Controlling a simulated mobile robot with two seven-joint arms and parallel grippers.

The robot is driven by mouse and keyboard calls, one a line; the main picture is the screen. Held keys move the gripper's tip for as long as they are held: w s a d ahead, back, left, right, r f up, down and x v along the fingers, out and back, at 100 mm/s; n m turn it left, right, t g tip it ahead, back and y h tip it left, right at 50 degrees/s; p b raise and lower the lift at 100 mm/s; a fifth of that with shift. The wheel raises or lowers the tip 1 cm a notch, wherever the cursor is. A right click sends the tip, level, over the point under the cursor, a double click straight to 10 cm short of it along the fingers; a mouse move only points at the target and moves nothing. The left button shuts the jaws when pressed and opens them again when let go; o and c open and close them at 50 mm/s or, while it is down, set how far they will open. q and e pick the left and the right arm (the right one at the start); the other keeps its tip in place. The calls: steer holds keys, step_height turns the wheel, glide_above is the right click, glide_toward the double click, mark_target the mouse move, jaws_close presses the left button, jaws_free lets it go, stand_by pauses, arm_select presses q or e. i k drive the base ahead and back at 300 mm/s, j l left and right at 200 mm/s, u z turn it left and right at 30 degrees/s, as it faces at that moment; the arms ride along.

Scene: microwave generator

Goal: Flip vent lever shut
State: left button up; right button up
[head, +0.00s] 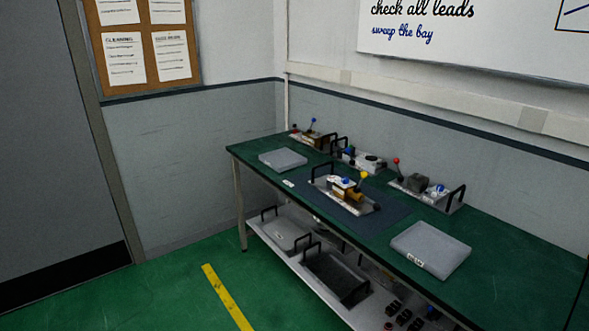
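A device with a silver base plate (325,183) and a brass body (355,195) sits on a dark blue mat (393,212) at the middle of the green bench. A lever with a yellow knob (364,175) stands up from it, beside a blue knob (346,182). Similar devices behind carry a lever with a blue knob (313,121) and a lever with a red knob (396,161). I cannot tell which is the vent lever or read any marking. Neither of my grippers is in view.
The green bench (500,225) runs along the wall. Grey flat cases lie at its left (283,160) and right front (430,248). A lower shelf (262,229) holds black-handled trays and small parts. The green floor (165,295) in front is clear, with a yellow stripe (226,297).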

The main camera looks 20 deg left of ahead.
mark_target(363, 174)
steer(key=u, duration=0.15)
steer(key=i+j+z, duration=0.1)
steer(key=z, duration=0.7)
steer(key=j+z, duration=0.35)
steer(key=j, duration=0.2)
steer(key=i+j+z, duration=0.1)
steer(key=j+z, duration=0.25)
steer(key=j, duration=0.2)
steer(key=j+z, duration=0.15)
steer(key=j, duration=0.4)
steer(key=k+j+z, duration=0.1)
steer(key=j, duration=0.45)
steer(key=k+j, duration=0.1)
steer(key=j, duration=1.65)
steer(key=k+z, duration=0.05)
